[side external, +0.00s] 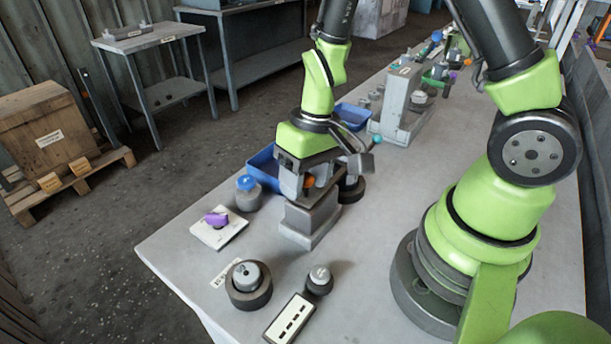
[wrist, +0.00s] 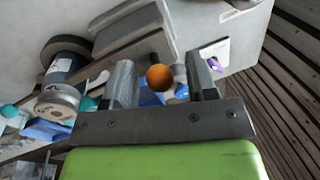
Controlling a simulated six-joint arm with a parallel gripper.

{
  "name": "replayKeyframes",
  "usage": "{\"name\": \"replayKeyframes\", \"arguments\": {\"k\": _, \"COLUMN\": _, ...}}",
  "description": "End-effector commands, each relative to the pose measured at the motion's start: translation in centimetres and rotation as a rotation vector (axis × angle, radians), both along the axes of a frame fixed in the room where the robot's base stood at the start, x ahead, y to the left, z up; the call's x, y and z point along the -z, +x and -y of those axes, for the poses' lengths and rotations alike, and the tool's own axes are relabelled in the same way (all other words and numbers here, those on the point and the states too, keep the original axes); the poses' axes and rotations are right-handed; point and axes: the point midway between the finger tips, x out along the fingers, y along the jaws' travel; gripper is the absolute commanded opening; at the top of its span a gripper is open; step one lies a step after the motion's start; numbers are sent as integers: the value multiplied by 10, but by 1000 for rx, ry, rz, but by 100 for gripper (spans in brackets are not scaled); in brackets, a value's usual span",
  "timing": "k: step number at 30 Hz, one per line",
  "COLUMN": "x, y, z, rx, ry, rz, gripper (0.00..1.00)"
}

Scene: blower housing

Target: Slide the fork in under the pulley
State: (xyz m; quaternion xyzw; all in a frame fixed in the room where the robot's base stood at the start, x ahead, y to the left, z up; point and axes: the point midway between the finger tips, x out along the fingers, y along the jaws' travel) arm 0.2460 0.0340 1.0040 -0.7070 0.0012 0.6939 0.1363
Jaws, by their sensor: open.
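My gripper (side external: 308,172) is open, with its fingers pointing down over a grey block-shaped housing (side external: 310,222). In the wrist view the two fingers (wrist: 160,68) stand apart on either side of an orange ball (wrist: 159,77), which appears as a knob. The orange ball (side external: 309,181) also shows between the fingers in the side view; I see no grip on it. A dark wheel (side external: 351,189), likely the pulley, is just right of the gripper, partly hidden by it. In the wrist view it is at upper left (wrist: 64,49). I cannot clearly make out the fork.
A blue-topped grey jar (side external: 248,195) and a white plate (side external: 218,236) with a purple piece (side external: 216,219) are to the left. A dark ring with a grey hub (side external: 249,284), a small grey knob (side external: 319,280) and a slotted box (side external: 290,319) are in front. Blue bins (side external: 262,165) stand behind.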

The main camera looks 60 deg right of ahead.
Motion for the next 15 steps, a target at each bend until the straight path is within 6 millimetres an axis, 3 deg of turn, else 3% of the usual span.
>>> {"name": "replayKeyframes", "arguments": {"k": 3, "x": 0, "y": 0, "z": 0, "rx": 0, "ry": 0, "rz": 0, "gripper": 52}}
{"name": "replayKeyframes", "arguments": {"k": 4, "x": 0, "y": 0, "z": 0, "rx": 0, "ry": 0, "rz": 0, "gripper": 48}}
{"name": "replayKeyframes", "arguments": {"k": 10, "x": 0, "y": 0, "z": 0, "rx": 0, "ry": 0, "rz": 0, "gripper": 2}}
{"name": "replayKeyframes", "arguments": {"k": 15, "x": 0, "y": 0, "z": 2, "rx": 2, "ry": 1, "rz": 1, "gripper": 0}}
